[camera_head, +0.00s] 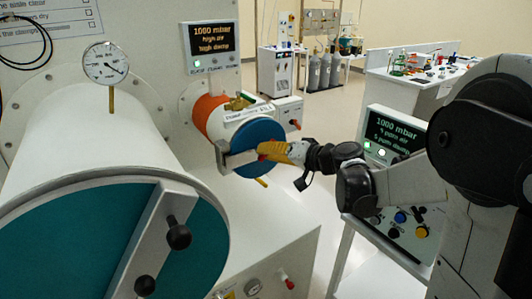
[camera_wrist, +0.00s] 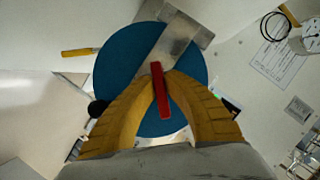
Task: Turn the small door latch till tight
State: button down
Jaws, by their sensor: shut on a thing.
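The small door (camera_head: 258,134) is a round blue disc on the end of a small chamber with an orange band. It fills the middle of the wrist view (camera_wrist: 115,75). A grey metal bar (camera_wrist: 176,42) crosses the door and ends in a wider plate at the upper right. The latch handle (camera_wrist: 160,92) is a red bar at the door's centre, standing nearly upright in the wrist view. My gripper (camera_head: 268,152) reaches the door from the right. Its yellow fingers (camera_wrist: 160,80) are shut on the red handle from both sides. The fingers hide part of the door and bar.
A large white chamber with a teal door (camera_head: 110,245) and black knobs stands at the near left. A pressure gauge (camera_head: 106,63) and a display (camera_head: 211,46) are above. A second display (camera_head: 393,135) stands on a cart at right. Open floor lies behind.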

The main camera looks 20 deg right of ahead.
dwell(0.3)
jog(key=c, duration=1.5)
grip_release()
jog(key=shift+o, duration=0.2)
jog(key=v, duration=1.2)
